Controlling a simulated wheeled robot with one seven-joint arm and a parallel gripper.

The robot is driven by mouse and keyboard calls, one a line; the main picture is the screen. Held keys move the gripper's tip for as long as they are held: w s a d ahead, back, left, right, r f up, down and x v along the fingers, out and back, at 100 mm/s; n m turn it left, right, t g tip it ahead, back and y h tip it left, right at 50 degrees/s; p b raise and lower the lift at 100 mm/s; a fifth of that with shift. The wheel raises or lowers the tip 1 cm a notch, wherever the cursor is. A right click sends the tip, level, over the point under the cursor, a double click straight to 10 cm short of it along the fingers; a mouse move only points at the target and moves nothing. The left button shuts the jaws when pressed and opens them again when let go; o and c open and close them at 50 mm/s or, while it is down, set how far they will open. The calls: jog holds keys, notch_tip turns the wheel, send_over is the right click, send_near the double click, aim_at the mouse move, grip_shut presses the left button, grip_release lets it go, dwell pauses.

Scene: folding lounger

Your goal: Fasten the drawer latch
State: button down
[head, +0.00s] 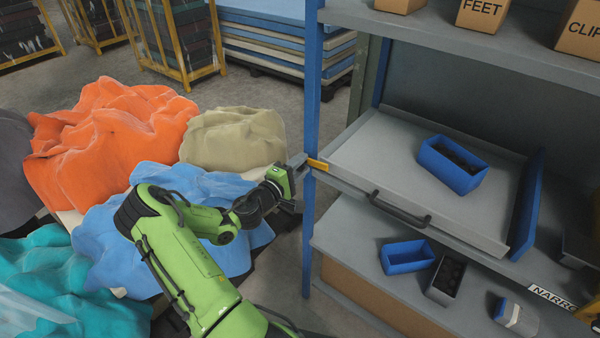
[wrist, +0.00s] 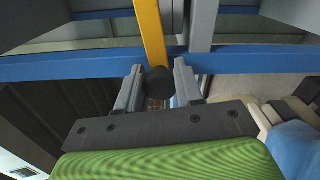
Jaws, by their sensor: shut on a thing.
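The drawer latch (head: 318,164) is a yellow lever at the blue shelf post, beside the left front corner of the grey drawer (head: 368,140). In the wrist view the yellow lever (wrist: 150,30) comes down across the blue post and ends in a dark round knob (wrist: 159,80). My gripper (head: 297,163) is at the post, at the lever's left end. In the wrist view my gripper (wrist: 158,88) has its two grey fingers closed on either side of the knob. The drawer has a dark handle (head: 398,209); how the latch engages the drawer is hidden.
A blue bin (head: 452,166) sits in the drawer. The blue post (head: 309,230) stands close to my gripper. Boxes and bins, including a blue one (head: 406,257), stand on the shelf below. Blue fabric (head: 165,225) lies under my arm.

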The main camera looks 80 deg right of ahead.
jog(key=shift+f+m+b, duration=0.15)
jog(key=shift+m+b, duration=0.45)
jog(key=shift+m, duration=0.1)
jog(key=c, duration=0.8)
grip_release()
jog(key=shift+a, duration=0.1)
jog(key=v, duration=1.5)
jog(key=shift+w+a, duration=0.2)
jog(key=shift+a, duration=0.1)
